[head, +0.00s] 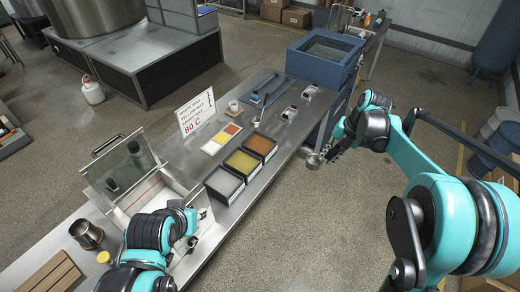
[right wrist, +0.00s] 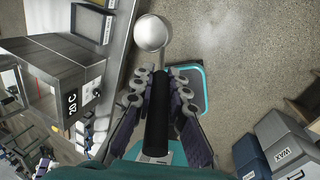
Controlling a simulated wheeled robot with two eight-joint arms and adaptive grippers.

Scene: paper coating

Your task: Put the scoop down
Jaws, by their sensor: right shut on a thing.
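The scoop has a round metal bowl (head: 314,161) and a dark handle. In the head view my right gripper (head: 337,147) holds it off the right side of the steel table (head: 225,225), over the floor. In the right wrist view the shiny bowl (right wrist: 150,33) points away from me, and the black handle (right wrist: 157,125) lies between the fingers of my right gripper (right wrist: 160,92), which is shut on it. My left gripper (head: 192,225) is low at the left, by the open steel box (head: 125,213); its fingertips are not clear.
Bins of grey (head: 224,185), yellow (head: 241,163) and orange (head: 262,146) material stand on the table. Behind them are a colour card (head: 222,139), an 80 C sign (head: 196,112) and a cup (head: 233,107). A blue tank (head: 325,55) stands at the far end.

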